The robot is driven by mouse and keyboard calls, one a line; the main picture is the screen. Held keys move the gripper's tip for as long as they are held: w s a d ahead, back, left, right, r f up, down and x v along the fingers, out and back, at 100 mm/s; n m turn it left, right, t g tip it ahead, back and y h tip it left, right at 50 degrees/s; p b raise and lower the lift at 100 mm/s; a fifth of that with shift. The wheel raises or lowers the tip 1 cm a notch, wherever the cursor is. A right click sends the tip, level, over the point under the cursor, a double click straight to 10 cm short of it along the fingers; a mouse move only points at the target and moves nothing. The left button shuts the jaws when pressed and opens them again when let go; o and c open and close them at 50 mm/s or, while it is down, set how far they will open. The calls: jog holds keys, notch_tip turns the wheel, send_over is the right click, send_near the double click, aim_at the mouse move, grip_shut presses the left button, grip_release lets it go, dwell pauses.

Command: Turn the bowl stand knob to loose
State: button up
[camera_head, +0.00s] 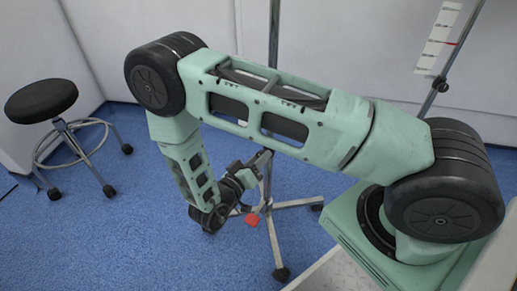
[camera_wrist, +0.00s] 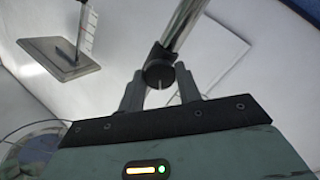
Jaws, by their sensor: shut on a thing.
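In the wrist view, a round dark knob (camera_wrist: 158,74) with a pale line on its face sits on a black clamp on a metal pole (camera_wrist: 187,22). My gripper (camera_wrist: 159,83) is shut on the knob, with one grey finger on each side of it. The line runs nearly straight up and down in that view. In the head view, the bowl stand (camera_head: 265,185) stands on the floor behind my arm, and my gripper (camera_head: 246,174) is at its pole. The knob is too small and covered to make out there. A shiny bowl rim (camera_wrist: 38,148) shows at the lower left of the wrist view.
A black stool (camera_head: 42,101) stands at the left. A second pole with a white scale strip (camera_head: 438,40) and a small black clamp (camera_head: 440,84) is at the upper right. Blue floor is open at the left.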

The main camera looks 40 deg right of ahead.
jog(key=shift+f+n+p, duration=0.2)
jog(key=shift+n+p, duration=2.1)
jog(key=shift+n, duration=12.1)
jog(key=shift+r, duration=0.1)
jog(key=o, duration=1)
jog(key=shift+c, duration=0.2)
jog(key=shift+s+a, duration=0.1)
